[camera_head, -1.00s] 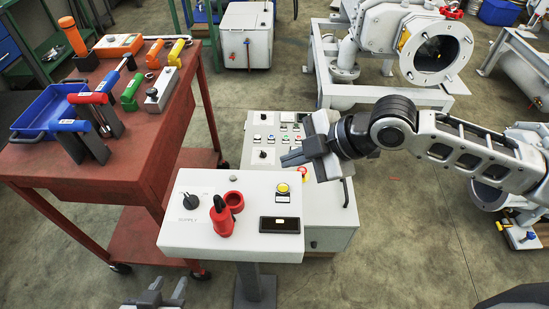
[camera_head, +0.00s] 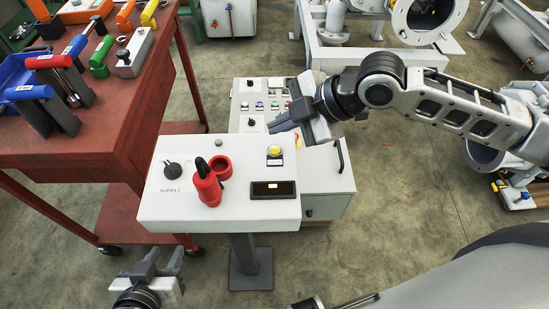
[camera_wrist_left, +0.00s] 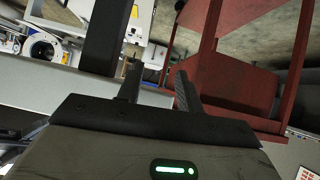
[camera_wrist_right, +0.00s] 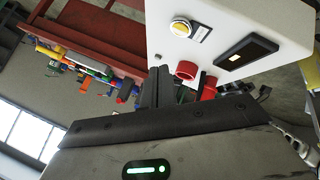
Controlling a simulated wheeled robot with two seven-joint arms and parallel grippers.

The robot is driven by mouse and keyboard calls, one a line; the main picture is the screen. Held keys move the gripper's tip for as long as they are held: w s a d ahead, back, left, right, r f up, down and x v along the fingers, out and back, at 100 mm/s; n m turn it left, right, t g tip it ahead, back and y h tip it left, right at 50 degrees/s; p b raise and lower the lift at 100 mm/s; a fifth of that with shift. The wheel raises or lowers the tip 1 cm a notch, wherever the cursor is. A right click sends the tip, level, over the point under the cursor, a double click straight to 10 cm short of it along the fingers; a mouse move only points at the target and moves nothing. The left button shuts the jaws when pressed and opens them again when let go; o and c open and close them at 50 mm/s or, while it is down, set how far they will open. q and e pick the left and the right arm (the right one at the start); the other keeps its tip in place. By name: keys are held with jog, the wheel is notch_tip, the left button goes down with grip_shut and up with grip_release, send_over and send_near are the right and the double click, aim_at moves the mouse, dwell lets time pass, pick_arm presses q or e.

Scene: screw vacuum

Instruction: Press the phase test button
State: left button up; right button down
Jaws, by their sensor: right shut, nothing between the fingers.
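The white sloped panel (camera_head: 235,212) stands on a post at the middle of the head view. A yellow button (camera_head: 274,150) sits at its upper right; I cannot read its label. The same yellow button shows in the right wrist view (camera_wrist_right: 181,28), beside a small label. My right gripper (camera_head: 283,122) is shut and empty, just beyond the button and apart from it in the head view. My left gripper (camera_head: 160,262) is open and empty, low in front of the panel. Its spread fingers show in the left wrist view (camera_wrist_left: 158,82).
The panel also carries a black knob (camera_head: 172,170), a red plug and socket (camera_head: 208,185) and a dark display (camera_head: 272,189). A red workbench (camera_head: 110,125) with tools stands at left. A control cabinet (camera_head: 325,175) stands behind the panel.

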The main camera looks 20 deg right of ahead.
aim_at(275, 150)
jog(key=shift+f+b, duration=0.55)
jog(key=shift+f, duration=1.25)
jog(key=shift+f, duration=0.1)
dwell(0.6)
jog(key=shift+f, duration=0.3)
jog(key=shift+f, duration=0.45)
dwell(0.8)
jog(key=shift+r, duration=0.1)
jog(key=shift+r+p, duration=0.75)
jog(key=shift+p, duration=0.3)
jog(key=shift+r, duration=0.1)
